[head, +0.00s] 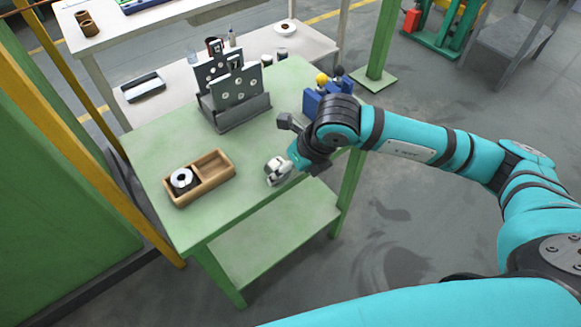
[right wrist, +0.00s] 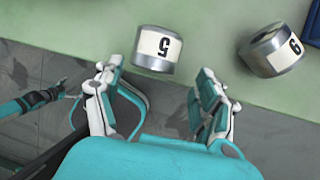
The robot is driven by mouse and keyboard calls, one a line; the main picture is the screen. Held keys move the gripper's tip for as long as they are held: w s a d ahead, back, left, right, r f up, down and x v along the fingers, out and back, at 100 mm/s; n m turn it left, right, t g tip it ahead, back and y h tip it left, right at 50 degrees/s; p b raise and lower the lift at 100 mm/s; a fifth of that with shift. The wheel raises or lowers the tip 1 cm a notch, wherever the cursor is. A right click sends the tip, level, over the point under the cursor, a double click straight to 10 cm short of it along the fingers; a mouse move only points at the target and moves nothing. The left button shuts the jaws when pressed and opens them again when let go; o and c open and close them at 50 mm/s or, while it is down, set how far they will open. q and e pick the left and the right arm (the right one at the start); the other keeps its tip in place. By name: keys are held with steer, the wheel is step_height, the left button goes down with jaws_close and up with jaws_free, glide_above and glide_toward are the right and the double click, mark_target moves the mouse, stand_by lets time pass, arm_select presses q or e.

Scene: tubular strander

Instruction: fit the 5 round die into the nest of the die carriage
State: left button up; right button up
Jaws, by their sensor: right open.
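The round die marked 5 (right wrist: 157,49) is a short metal cylinder with a white label, standing on the green table in the right wrist view. My right gripper (right wrist: 160,88) is open and empty, with the die just beyond its fingertips and not between them. A grey stand with upright holed plates (head: 236,92), which looks like the die carriage, is at the table's back. A dark arm end, perhaps my left gripper (right wrist: 62,88), shows at the right wrist view's left.
Another labelled cylinder, reading 6 or 9 (right wrist: 272,50), lies right of the 5 die. A two-part wooden tray (head: 222,170) holds a round black-and-white piece (head: 183,179). A blue holder (head: 312,103) is behind my right wrist. The table's middle (head: 225,145) is clear.

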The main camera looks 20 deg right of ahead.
steer(key=v, duration=1.2)
